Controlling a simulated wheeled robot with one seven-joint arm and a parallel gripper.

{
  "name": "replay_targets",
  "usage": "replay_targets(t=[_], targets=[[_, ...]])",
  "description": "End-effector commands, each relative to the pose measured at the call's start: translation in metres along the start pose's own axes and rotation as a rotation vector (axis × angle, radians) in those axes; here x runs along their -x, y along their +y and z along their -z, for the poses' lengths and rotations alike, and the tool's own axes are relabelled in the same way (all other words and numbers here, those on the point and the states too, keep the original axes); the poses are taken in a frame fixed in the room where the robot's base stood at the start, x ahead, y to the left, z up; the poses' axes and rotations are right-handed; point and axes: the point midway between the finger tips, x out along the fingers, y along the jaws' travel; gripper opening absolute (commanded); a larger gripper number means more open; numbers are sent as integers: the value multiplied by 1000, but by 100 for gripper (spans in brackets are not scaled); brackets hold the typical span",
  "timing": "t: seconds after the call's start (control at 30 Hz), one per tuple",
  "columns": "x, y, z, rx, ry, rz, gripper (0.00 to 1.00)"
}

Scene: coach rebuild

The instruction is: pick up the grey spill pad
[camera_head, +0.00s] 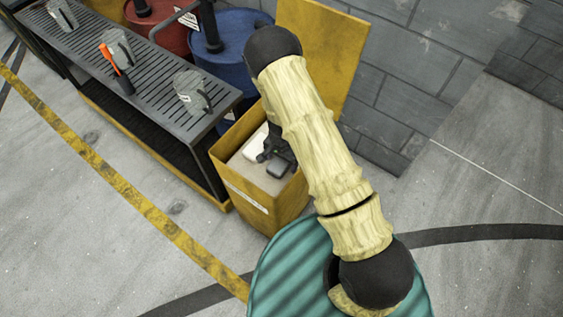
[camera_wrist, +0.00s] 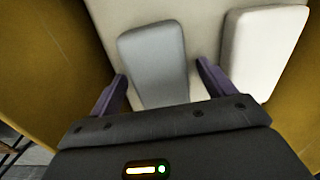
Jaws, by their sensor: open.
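The grey spill pad (camera_wrist: 155,62) is a rounded grey block lying on the pale surface inside the yellow bin, shown in the wrist view. My gripper (camera_wrist: 160,84) is open, with one purple finger on each side of the pad's near part. I cannot tell whether the fingers touch the pad. The pad's near end is hidden by my gripper body. In the head view, the grey pad (camera_head: 279,168) shows beside my dark gripper (camera_head: 270,160), which is down inside the bin.
A white pad (camera_wrist: 262,50) lies to the right of the grey one. The yellow bin's wall (camera_head: 246,205) surrounds both, with its lid (camera_head: 335,45) raised behind. A slatted bench (camera_head: 150,82) with several grey items stands left; blue (camera_head: 240,50) and red drums (camera_head: 160,30) stand behind.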

Motion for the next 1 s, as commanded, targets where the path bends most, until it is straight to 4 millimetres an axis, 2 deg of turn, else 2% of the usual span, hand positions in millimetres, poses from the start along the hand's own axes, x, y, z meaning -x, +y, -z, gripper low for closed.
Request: replay_targets(t=[0.23, 0.47, 0.77, 0.87, 1.0], targets=[[0, 0, 0, 0, 0, 0, 80], [0, 0, 0, 0, 0, 0, 35], [2, 0, 0, 0, 0, 0, 34], [10, 0, 0, 0, 0, 0, 34], [31, -1, 0, 0, 2, 2, 34]])
